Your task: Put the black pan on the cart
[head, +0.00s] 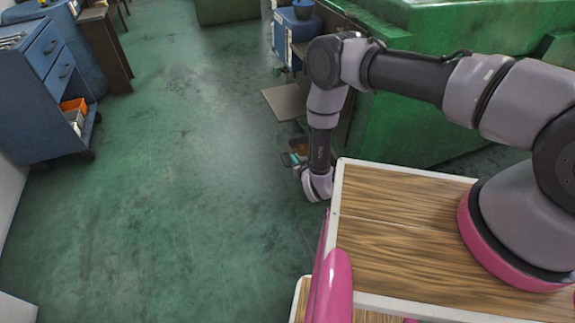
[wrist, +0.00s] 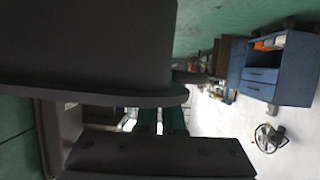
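A blue wheeled drawer cart (head: 38,62) stands at the left in the head view, with tools on its top and an orange bin on its lower shelf. A blue drawer unit like it shows at the upper right of the wrist view (wrist: 272,75). My gripper (head: 293,159) is low beside the green machine, mostly hidden behind my wrist link. Dark shapes and two teal strips fill the middle of the wrist view, too dark to tell whether the gripper is open. I cannot pick out the black pan in either view.
A green machine (head: 440,60) stands at the upper right, with a smaller blue cabinet (head: 290,38) against it. The green floor (head: 170,190) is clear between the blue cart and my base.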

